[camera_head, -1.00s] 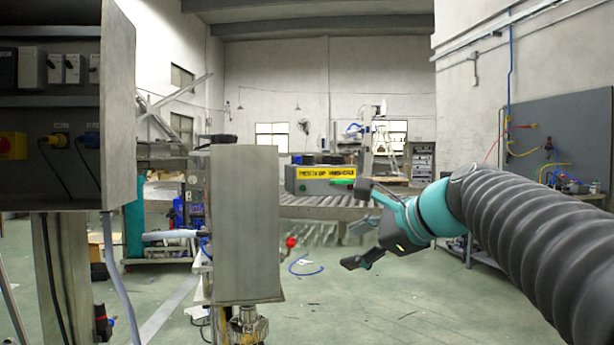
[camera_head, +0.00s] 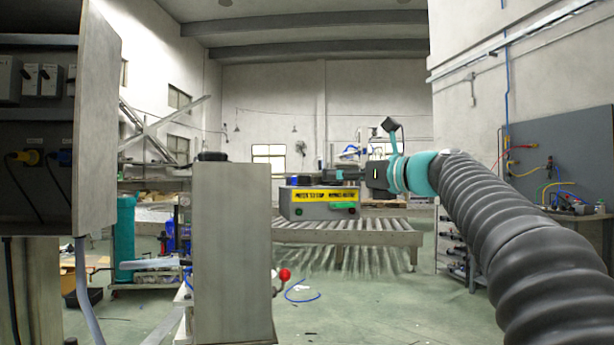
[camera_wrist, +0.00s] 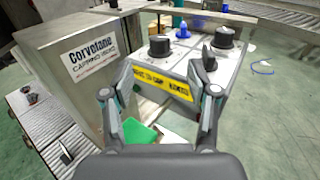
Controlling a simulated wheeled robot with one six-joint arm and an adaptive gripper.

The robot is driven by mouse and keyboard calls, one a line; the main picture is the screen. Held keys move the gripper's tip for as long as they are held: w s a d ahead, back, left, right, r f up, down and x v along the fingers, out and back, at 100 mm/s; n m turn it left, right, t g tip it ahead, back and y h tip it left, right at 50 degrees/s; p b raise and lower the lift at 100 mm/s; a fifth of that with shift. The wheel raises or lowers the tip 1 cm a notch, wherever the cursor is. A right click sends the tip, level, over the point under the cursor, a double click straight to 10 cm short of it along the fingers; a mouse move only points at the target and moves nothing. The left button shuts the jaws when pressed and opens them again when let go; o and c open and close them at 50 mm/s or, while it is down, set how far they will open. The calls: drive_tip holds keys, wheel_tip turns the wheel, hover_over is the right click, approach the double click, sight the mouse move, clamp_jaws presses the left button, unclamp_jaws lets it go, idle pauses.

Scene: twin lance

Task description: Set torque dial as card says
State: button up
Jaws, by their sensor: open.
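In the wrist view, a light grey panel box with a yellow lettered strip (camera_wrist: 163,84) carries a black round knob (camera_wrist: 159,46) and a second black knob (camera_wrist: 224,38). A black lever-like part (camera_wrist: 208,60) stands by the right finger. Which one is the torque dial I cannot tell, and no card can be read. My gripper (camera_wrist: 160,94) is open and empty, its fingers apart in front of the panel, touching no knob that I can see. In the head view my gripper (camera_head: 338,173) points left, above a grey box with a yellow strip (camera_head: 322,195).
A grey cabinet with a white "Corvolane" label (camera_wrist: 88,54) stands left of the panel. A green piece (camera_wrist: 140,132) lies below the strip. In the head view, a grey column (camera_head: 233,255) with a red-knobbed lever (camera_head: 285,275) stands nearer, before a roller conveyor (camera_head: 350,234).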

sight(304, 181)
drive_tip(key=p+x, duration=0.1)
drive_tip(key=x, duration=0.9)
drive_tip(key=shift+c, duration=0.2)
clamp_jaws()
